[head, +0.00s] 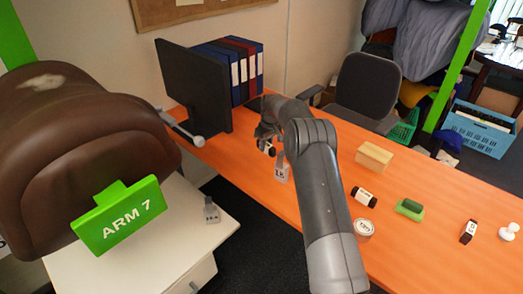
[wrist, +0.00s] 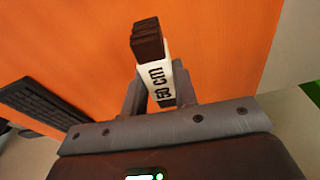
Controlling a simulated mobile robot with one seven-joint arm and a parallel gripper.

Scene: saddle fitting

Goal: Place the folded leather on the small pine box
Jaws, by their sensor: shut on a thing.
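The folded leather (wrist: 148,42) is dark brown, in stacked layers, with a white paper band marked in cm. My gripper (wrist: 152,95) is shut on it in the wrist view, one finger on each side of the band. In the head view the folded leather (head: 270,150) shows small below my gripper (head: 266,132), partly hidden by my arm, over the left part of the orange table. The small pine box (head: 374,157) is a pale wooden block on the table, right of my arm and apart from my gripper.
A grey tag-like piece (head: 282,173) stands near the table's front edge. A dark banded roll (head: 363,196), tin (head: 364,228), green block (head: 410,208), another dark banded piece (head: 467,231) and white knobbed piece (head: 509,231) lie to the right. A monitor (head: 194,88) and binders (head: 236,68) stand left.

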